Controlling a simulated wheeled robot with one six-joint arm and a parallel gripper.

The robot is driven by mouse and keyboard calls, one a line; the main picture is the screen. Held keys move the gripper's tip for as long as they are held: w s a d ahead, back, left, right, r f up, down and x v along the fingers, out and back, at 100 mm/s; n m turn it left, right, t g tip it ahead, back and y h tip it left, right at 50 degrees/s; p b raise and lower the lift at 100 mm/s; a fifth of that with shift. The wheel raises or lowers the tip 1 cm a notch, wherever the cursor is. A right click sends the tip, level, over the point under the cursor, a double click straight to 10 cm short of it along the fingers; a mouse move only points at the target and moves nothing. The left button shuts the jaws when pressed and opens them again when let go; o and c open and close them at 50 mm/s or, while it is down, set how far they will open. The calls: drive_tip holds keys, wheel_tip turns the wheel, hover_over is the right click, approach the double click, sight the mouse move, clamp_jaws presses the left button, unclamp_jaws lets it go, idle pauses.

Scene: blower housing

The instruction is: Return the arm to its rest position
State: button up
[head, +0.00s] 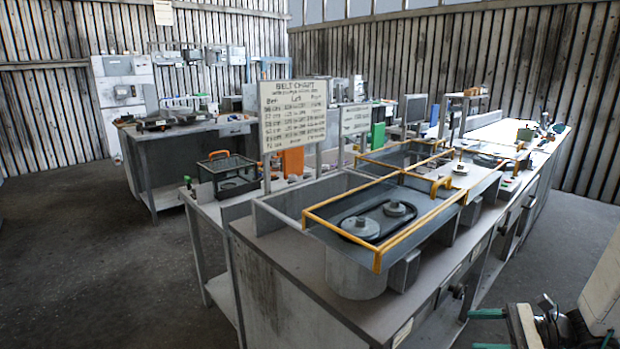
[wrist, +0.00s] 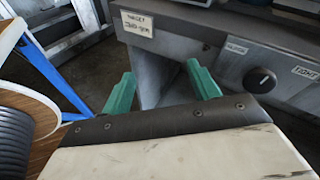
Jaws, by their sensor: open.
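My gripper (wrist: 162,92) shows in the wrist view as two green fingers set wide apart, with nothing between them. It is open and points at the grey front of a bench. In the head view, part of my arm (head: 603,285) shows at the lower right edge, beside the long workbench and apart from it. Green finger-like parts show near it at the bottom edge, but I cannot make out the jaws clearly there.
The long workbench (head: 285,265) carries a blower housing with two pulleys and a belt (head: 345,226) under a yellow-framed guard (head: 376,262). A belt chart sign (head: 293,115) stands behind. A black knob (wrist: 259,80) juts from the bench front. Open floor (head: 90,260) lies at left.

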drive_tip(key=s+a+r+n+g+h, duration=0.2)
drive_tip(key=s+a+r+n+h, duration=0.5)
drive_tip(key=r, duration=0.5)
drive_tip(key=s+a+r+n+g+h, duration=0.2)
drive_tip(key=s+a+r+n+h, duration=0.5)
drive_tip(key=s+r+n, duration=0.4)
drive_tip(key=shift+s+a+r+n+g, duration=0.35)
drive_tip(key=shift+s+a+n, duration=0.5)
drive_tip(key=shift+s, duration=0.4)
drive_tip(key=shift+c, duration=0.2)
